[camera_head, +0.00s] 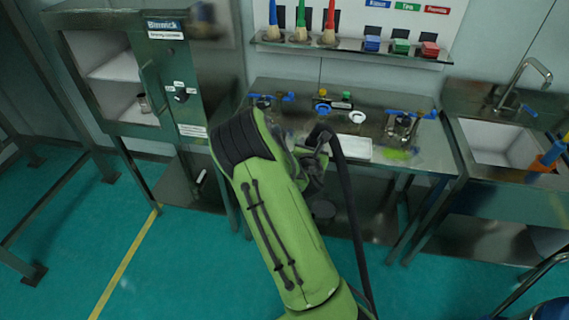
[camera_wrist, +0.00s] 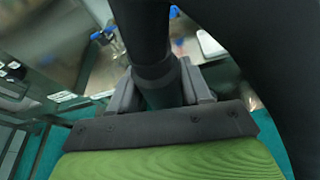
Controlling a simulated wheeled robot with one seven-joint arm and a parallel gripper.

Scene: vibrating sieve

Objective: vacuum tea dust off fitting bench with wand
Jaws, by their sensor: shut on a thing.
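The steel fitting bench (camera_head: 290,97) stands against the wall at mid picture, behind my green arm. A small yellow-green patch (camera_head: 398,154), possibly tea dust, lies near its front right edge. My gripper (camera_wrist: 160,88) is shut on the black wand (camera_wrist: 158,72) in the wrist view. In the head view the gripper is mostly hidden by my arm, over the bench's front edge. A black hose (camera_head: 352,205) arches up beside it and hangs down in front of the bench. The wand's tip is hidden in both views, so I cannot tell whether it touches the bench.
Blue-handled fittings (camera_head: 403,119), a white ring (camera_head: 357,116) and a white tray (camera_head: 356,147) are on the bench. A wall shelf (camera_head: 345,45) holds brushes and coloured blocks. An open steel cabinet (camera_head: 120,75) is left, a sink (camera_head: 497,140) right. The floor in front is clear.

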